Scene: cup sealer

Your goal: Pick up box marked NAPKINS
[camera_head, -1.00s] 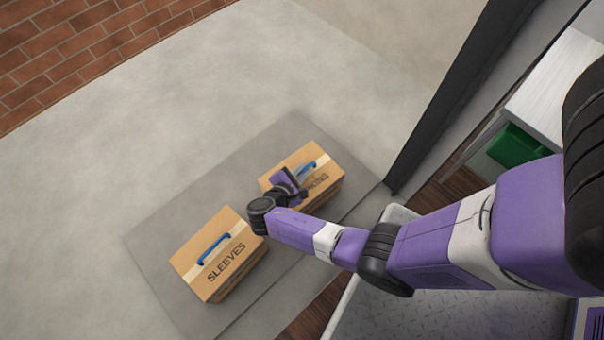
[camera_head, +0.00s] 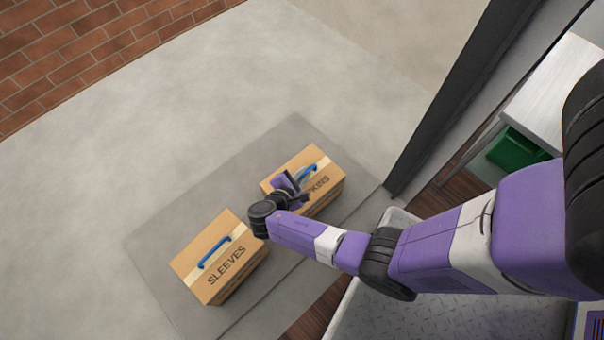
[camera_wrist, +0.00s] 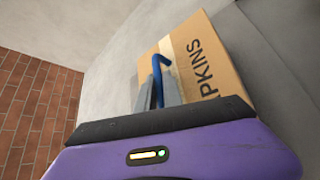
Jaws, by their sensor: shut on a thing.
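The NAPKINS box (camera_head: 321,190) is brown cardboard with a pale tape strip and a blue handle (camera_head: 308,171) on top. It sits at the right on the grey mat, and my gripper (camera_head: 297,183) hides part of its lettering. In the wrist view the box (camera_wrist: 213,68) shows the letters "PKINS", and my gripper (camera_wrist: 158,92) is shut on the blue handle (camera_wrist: 161,64). I cannot tell whether the box is clear of the mat.
A similar SLEEVES box (camera_head: 226,269) with a blue handle stands to the left on the grey mat (camera_head: 165,240). A dark post (camera_head: 440,105) rises at the right. A green bin (camera_head: 517,149) sits under a pale table (camera_head: 560,95). Open floor lies at the upper left.

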